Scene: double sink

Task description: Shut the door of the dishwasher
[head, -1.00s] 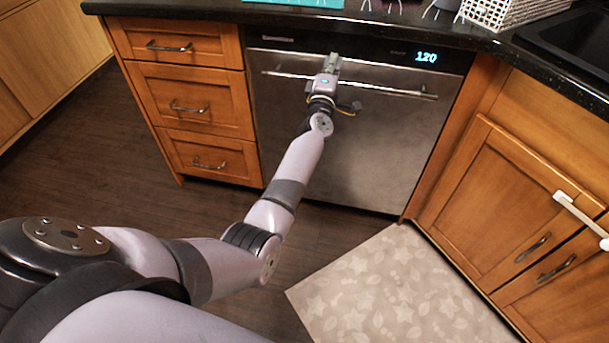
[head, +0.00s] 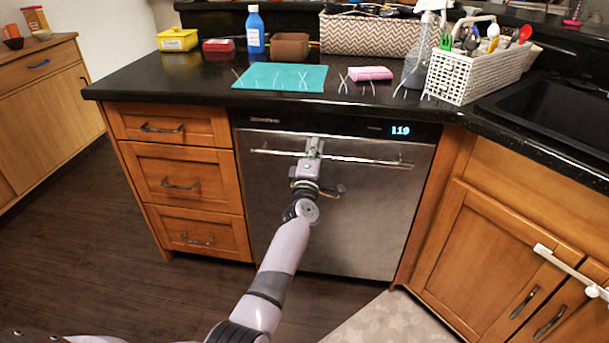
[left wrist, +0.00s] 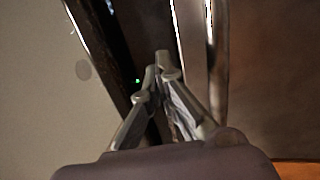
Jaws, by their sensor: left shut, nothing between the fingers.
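The dishwasher (head: 345,225) stands under the counter, with a steel front, a bar handle and a lit display reading 119. Its door is upright and looks flush with the cabinets in the head view. My left gripper (head: 312,148) is at the top middle of the door, by the handle (head: 370,160). In the left wrist view my left gripper (left wrist: 162,75) has its fingers together, empty, close to the handle bar (left wrist: 215,70) and a dark strip at the door's top. I cannot tell whether the fingertips touch the door. My right gripper is not in view.
A drawer cabinet (head: 178,185) stands left of the dishwasher, and a sink cabinet (head: 490,260) stands right. The dark counter (head: 200,85) holds a teal mat (head: 282,77), a white basket (head: 475,75) and bottles. A rug (head: 390,322) lies on the floor, which is otherwise clear.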

